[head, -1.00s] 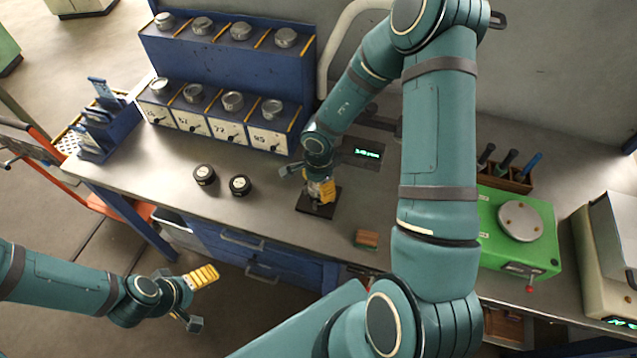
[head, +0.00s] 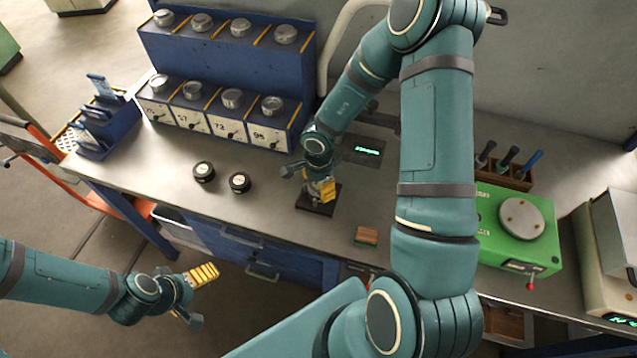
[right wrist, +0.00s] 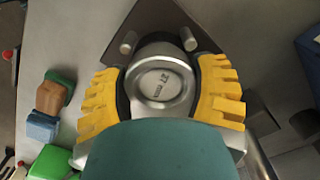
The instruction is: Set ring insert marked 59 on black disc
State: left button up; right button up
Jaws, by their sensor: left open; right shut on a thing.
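My right gripper (head: 322,190) is over a dark square plate (head: 308,208) on the bench. In the right wrist view its yellow fingers (right wrist: 160,92) are shut around a round grey metal piece (right wrist: 160,84) with a marking on top that I cannot read surely. The dark plate (right wrist: 152,18) with short metal pegs is right below it; I cannot tell whether the piece touches it. My left gripper (head: 197,297) is open and empty in front of the bench.
A blue two-tier rack (head: 225,62) holds several metal pieces above numbered labels. A small green display (head: 367,151) stands behind the plate. A brown and green block (head: 366,236), a green machine (head: 520,228) and a tool holder (head: 508,176) are to the right.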

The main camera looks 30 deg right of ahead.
jog(key=o, duration=1.1)
jog(key=shift+c, duration=0.2)
jog(key=shift+r, duration=1.45)
notch_tip(320, 180, up, 8)
jog(key=shift+s+d, duration=0.1)
